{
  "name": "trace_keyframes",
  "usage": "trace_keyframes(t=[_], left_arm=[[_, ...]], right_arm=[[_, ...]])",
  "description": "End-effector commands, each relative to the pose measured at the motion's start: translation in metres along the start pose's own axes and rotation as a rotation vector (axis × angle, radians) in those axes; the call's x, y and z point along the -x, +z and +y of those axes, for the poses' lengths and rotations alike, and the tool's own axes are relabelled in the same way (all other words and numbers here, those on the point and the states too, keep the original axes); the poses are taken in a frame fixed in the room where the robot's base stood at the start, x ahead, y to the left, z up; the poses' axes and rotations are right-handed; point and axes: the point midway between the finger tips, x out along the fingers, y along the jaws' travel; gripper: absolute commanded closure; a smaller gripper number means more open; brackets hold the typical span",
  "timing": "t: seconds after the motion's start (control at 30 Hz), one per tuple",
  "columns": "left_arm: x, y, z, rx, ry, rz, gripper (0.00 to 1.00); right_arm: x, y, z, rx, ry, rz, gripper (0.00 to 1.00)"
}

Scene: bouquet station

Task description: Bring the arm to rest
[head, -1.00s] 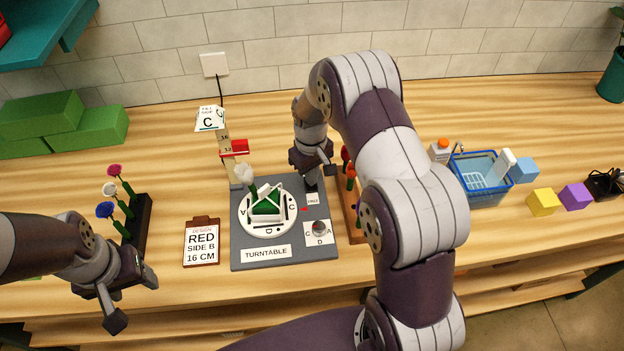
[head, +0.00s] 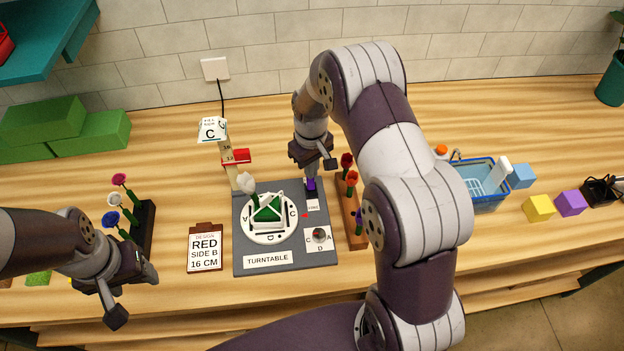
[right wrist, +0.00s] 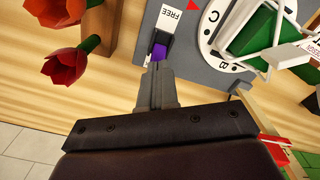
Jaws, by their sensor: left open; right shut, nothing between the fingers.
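My right gripper (head: 313,172) is shut and empty above the back right corner of the grey turntable base (head: 290,258). In the right wrist view its fingertips (right wrist: 157,72) are close to a purple-and-black lever (right wrist: 160,52) beside the FREE label. The lever's purple part (head: 311,185) also shows in the head view; whether the fingers touch it I cannot tell. My left gripper (head: 132,293) is open and empty at the front left, over the table's front edge. The round white turntable (head: 249,231) holds a green block with white strips and a white flower.
A wooden rack of red flowers (head: 352,222) stands close right of the turntable. A dark rack of flowers (head: 145,225) is behind my left gripper. A sign reading RED, SIDE B, 16 CM (head: 205,250) lies between. A blue basket (head: 480,190) and cubes are at right.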

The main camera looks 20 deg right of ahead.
Motion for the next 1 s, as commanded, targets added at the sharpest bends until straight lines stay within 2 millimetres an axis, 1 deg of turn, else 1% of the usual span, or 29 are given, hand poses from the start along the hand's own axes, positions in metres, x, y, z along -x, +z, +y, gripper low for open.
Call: trace_keyframes(t=[0.03,0.2,0.77,0.8,0.87,0.97,1.0], left_arm=[[0.009,-0.001,0.000,0.000,0.000,0.000,0.41],[0.022,-0.003,0.000,0.000,0.000,0.000,0.41],[0.021,-0.002,0.000,0.000,0.000,0.000,0.41],[0.021,-0.002,0.000,0.000,0.000,0.000,0.41],[0.021,-0.003,0.000,0.000,0.000,0.000,0.41],[0.012,-0.002,0.000,0.000,0.000,0.000,0.41],[0.007,-0.001,0.000,0.000,0.000,0.000,0.41]], right_arm=[[0.010,0.001,0.000,0.000,-0.001,-0.002,1.00],[0.025,0.002,-0.001,0.000,-0.003,-0.007,1.00],[0.023,0.003,-0.001,-0.019,-0.003,-0.008,1.00],[0.019,0.006,-0.003,-0.054,-0.004,-0.010,1.00],[0.015,0.026,-0.010,-0.102,-0.013,-0.039,1.00],[0.026,0.061,-0.026,-0.184,-0.014,-0.049,1.00],[0.034,0.076,-0.035,-0.212,-0.012,-0.044,1.00]])
